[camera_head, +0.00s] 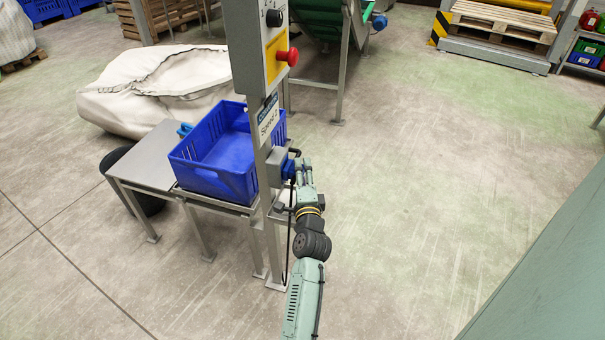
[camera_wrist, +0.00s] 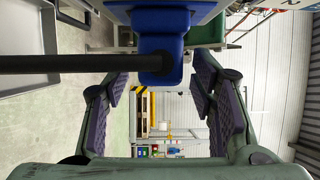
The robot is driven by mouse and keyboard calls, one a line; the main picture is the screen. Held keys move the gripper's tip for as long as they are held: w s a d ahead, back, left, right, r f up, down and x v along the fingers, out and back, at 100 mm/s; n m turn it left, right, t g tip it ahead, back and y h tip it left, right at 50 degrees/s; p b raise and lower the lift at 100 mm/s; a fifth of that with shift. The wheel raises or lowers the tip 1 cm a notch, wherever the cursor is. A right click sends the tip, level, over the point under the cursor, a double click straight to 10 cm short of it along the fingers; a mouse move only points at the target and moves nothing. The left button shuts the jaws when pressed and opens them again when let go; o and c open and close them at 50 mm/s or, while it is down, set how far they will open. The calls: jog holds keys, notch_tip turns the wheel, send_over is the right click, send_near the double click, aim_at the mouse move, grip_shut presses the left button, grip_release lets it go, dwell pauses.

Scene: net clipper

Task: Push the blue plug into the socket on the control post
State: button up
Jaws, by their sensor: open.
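The blue plug (camera_head: 289,169) sits at the grey socket box (camera_head: 277,162) on the side of the control post (camera_head: 263,135). In the wrist view the plug (camera_wrist: 158,64) is at top centre, with a thick black cable running from it to the left. How deep it sits in the socket is hidden. My gripper (camera_head: 304,170) is right beside the plug. In the wrist view my gripper (camera_wrist: 160,80) is open, its purple-padded fingers wide apart, with nothing between the pads. The plug is near the fingertips, and I cannot tell whether they touch.
The post carries a panel with a red button (camera_head: 291,57) and a black knob (camera_head: 273,18). A white sack (camera_head: 150,85) lies behind. The floor to the right is clear.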

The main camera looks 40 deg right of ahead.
jog(key=v, duration=1.1)
jog(key=shift+s+a, duration=0.15)
jog(key=shift+s, duration=0.2)
